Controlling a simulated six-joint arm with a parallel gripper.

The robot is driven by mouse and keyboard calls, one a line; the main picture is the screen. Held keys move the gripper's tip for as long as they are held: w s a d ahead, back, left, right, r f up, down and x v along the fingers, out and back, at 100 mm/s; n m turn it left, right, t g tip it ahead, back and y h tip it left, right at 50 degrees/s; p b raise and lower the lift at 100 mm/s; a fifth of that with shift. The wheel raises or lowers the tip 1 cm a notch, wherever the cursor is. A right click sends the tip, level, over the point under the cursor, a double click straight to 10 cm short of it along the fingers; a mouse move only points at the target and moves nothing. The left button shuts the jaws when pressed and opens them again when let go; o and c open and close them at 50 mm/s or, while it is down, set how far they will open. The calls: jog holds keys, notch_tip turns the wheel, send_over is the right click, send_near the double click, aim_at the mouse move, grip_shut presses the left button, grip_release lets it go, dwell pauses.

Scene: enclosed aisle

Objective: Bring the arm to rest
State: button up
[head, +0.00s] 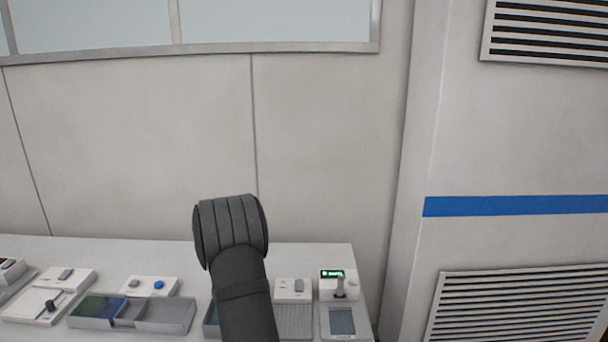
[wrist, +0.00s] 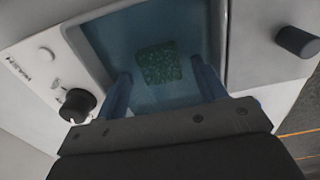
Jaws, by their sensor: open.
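In the wrist view my gripper (wrist: 161,72) is open, with one blue finger on each side and a gap between them. Below it is a blue-lined basin (wrist: 187,20) set in a white unit. A green speckled square piece (wrist: 160,62) lies in the basin, seen between the fingers and apart from both. In the head view my dark arm stands up in front of the bench; the gripper itself is hidden there.
The white unit carries a black knob (wrist: 78,105) on the left and a grey cylinder (wrist: 297,41) on the right. The bench (head: 215,252) holds a grey two-part tray (head: 165,315), a blue-button box (head: 150,286) and a device with a green display (head: 332,274). A wall stands behind.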

jog(key=shift+f, duration=0.35)
jog(key=shift+r, duration=1.65)
jog(key=shift+f, duration=0.15)
